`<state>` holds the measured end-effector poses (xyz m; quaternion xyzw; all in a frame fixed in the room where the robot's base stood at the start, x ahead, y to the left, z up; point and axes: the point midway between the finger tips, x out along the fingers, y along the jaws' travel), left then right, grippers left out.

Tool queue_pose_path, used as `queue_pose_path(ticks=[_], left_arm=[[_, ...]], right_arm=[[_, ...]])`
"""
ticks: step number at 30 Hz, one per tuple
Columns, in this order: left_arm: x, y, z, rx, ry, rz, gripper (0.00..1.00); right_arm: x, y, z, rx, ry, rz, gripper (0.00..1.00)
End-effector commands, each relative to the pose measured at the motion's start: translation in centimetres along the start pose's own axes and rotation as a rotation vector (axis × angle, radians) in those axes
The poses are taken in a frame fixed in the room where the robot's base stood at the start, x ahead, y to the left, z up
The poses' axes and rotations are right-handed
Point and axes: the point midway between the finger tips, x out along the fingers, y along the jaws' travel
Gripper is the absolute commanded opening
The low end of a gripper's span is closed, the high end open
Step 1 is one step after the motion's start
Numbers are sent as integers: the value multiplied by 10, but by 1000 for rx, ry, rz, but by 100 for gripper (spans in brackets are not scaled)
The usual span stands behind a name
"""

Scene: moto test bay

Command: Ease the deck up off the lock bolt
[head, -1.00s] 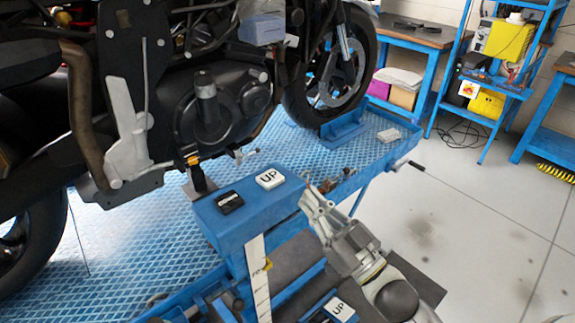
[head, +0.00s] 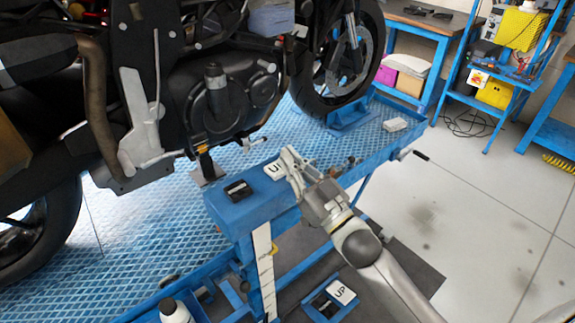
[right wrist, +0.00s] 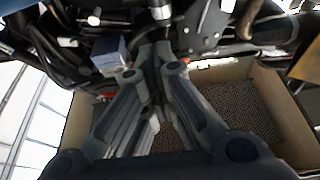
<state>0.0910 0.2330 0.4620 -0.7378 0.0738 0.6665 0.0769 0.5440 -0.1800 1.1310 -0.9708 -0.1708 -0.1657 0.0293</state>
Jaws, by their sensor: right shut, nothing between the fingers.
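The deck (head: 120,225) is a blue checkered plate carrying the motorcycle (head: 228,95). A blue control box (head: 235,210) at its near edge has a white UP button (head: 270,171) and a black button (head: 238,190). My right gripper (head: 286,158) is shut and empty at the UP button, covering part of its label; I cannot tell whether it touches. In the right wrist view its fingers (right wrist: 155,60) are closed together. A white scale strip (head: 263,262) with a yellow marker (head: 275,249) hangs below the box. I cannot pick out the lock bolt for certain. My left gripper is out of view.
A second UP label sits on a low panel (head: 340,291) on the floor. A black-handled lever (head: 413,154) sticks out from the deck's right side. A blue workbench (head: 420,48) and shelf rack (head: 500,75) stand behind.

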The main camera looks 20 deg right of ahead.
Motion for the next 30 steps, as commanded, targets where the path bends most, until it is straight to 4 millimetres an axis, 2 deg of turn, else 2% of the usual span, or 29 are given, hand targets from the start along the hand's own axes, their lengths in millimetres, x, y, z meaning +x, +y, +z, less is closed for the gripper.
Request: queue_pose_path(ticks=[1,2,3,9,23,30], left_arm=[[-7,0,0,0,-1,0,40],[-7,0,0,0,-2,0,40],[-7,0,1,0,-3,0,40],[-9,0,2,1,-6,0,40],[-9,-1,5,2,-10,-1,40],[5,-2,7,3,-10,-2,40]], right_arm=[[12,0,-4,0,2,0,0],[13,0,0,1,-2,0,0],[7,0,12,4,-8,4,0],[-2,0,32,1,-2,1,0],[-4,0,39,0,-1,0,0],[-12,0,60,1,-4,1,0]])
